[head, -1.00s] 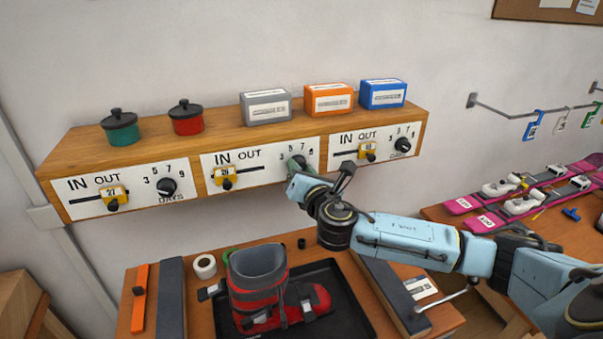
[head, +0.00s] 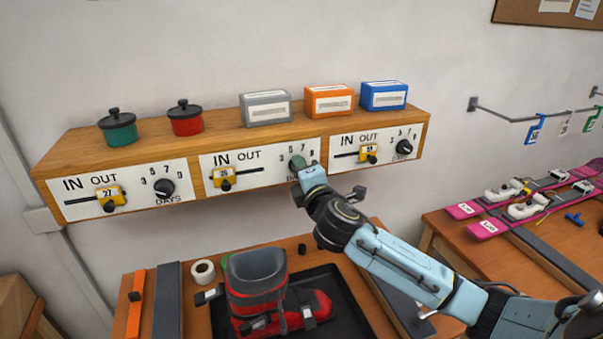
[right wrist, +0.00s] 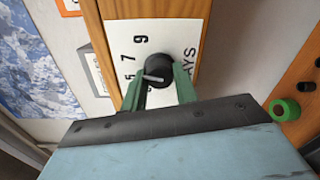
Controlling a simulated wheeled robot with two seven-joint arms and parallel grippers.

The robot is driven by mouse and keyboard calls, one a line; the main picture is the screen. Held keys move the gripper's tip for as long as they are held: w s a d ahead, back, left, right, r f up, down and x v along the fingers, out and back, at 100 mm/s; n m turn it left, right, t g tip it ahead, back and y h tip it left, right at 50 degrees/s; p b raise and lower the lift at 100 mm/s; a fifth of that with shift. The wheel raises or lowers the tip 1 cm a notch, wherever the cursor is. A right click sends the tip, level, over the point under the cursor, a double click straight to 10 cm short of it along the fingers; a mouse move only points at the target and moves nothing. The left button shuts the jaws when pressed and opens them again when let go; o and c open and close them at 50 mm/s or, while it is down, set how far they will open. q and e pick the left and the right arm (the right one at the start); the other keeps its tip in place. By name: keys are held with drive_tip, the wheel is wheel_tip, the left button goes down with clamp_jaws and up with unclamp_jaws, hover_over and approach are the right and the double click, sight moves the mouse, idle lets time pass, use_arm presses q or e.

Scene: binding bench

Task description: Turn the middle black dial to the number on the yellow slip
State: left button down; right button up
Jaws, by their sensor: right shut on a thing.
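The middle black dial (right wrist: 158,64) sits on the white middle panel (head: 235,168), with printed 5, 7 and 9 beside it in the right wrist view. Its pale pointer mark faces the lower left there, near the 5; the lowest number is partly hidden. My right gripper (right wrist: 159,78) is shut on this dial, a green finger on either side. In the head view the right gripper (head: 298,166) covers most of the dial. The yellow slip (head: 222,174) is on the same panel, to the left; its number is too small to read surely. My left gripper is not in view.
Similar panels with a left dial (head: 164,188) and a right dial (head: 404,147) flank the middle one. Pots and boxes stand on the wooden shelf (head: 225,131) above. A red boot (head: 258,290) stands on the bench below, near my right arm.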

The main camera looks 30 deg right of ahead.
drive_tip(key=shift+m, duration=0.7)
drive_tip(key=o, duration=1)
drive_tip(key=b+v, duration=0.2)
drive_tip(key=v, duration=1.1)
drive_tip(key=shift+s, duration=0.25)
